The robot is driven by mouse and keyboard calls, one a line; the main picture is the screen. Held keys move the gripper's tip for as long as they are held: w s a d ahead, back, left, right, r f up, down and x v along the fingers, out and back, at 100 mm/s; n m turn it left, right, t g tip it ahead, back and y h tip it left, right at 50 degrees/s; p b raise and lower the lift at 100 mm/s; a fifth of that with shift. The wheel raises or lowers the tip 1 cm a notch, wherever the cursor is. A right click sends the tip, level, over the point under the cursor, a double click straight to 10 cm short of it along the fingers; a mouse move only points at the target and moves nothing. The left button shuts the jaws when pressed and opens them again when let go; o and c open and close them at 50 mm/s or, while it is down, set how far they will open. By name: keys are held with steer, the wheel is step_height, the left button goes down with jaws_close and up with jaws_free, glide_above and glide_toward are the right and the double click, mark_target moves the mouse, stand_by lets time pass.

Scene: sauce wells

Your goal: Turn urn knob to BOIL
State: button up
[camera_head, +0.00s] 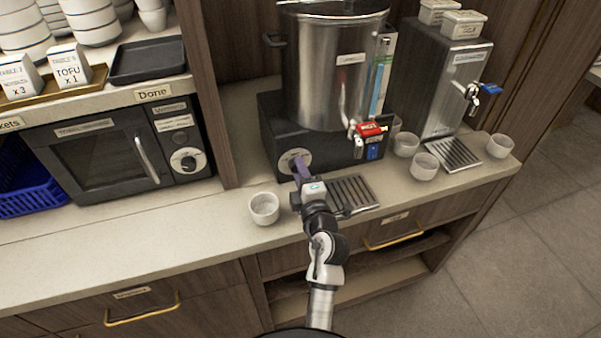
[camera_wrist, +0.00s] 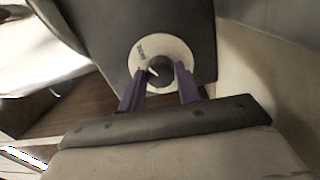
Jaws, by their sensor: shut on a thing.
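The urn (camera_head: 330,75) is a large steel pot on a dark base at the back of the counter. Its knob sits on a pale round dial (camera_head: 287,160) on the base's front, partly covered by my gripper in the head view. In the wrist view the dark knob (camera_wrist: 160,70) has a light pointer line, and small lettering shows on the dial at its upper left, too blurred to read. My gripper (camera_wrist: 160,80) has purple fingers, one on each side of the knob, shut on it. My gripper also shows in the head view (camera_head: 299,166).
A white cup (camera_head: 264,208) stands just left of my gripper, and a drip tray (camera_head: 354,193) lies to its right. The urn's red-handled tap (camera_head: 370,130) is to the right. More cups (camera_head: 425,166) and a second dispenser (camera_head: 440,80) stand further right. The counter at left is clear.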

steer(key=shift+r, duration=0.15)
steer(key=o, duration=1)
